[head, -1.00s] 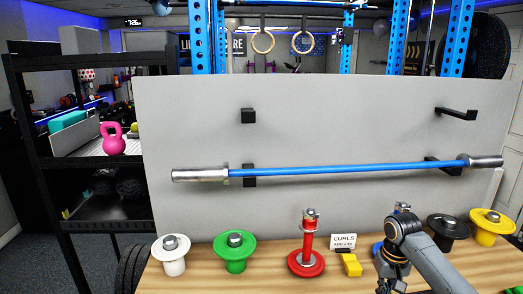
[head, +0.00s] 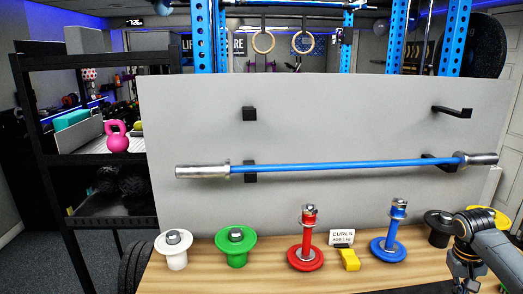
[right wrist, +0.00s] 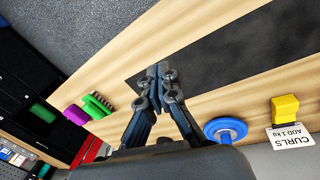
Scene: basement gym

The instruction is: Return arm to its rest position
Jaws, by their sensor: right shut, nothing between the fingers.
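My right arm comes in from the right in the head view, with its gripper (head: 466,283) low at the right edge of the wooden bench. In the right wrist view the gripper (right wrist: 160,72) has its fingertips together with nothing between them, above a dark mat (right wrist: 215,50) on the bench. The fingers touch no object. My left gripper is in neither view.
On the bench (head: 205,275) stand white (head: 174,262), green (head: 236,257), red (head: 305,258), blue (head: 388,250), black (head: 438,238) and yellow (head: 500,213) weights. A yellow block (head: 349,260) sits by the CURLS card (head: 342,238). A blue bar (head: 340,165) rests on wall hooks.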

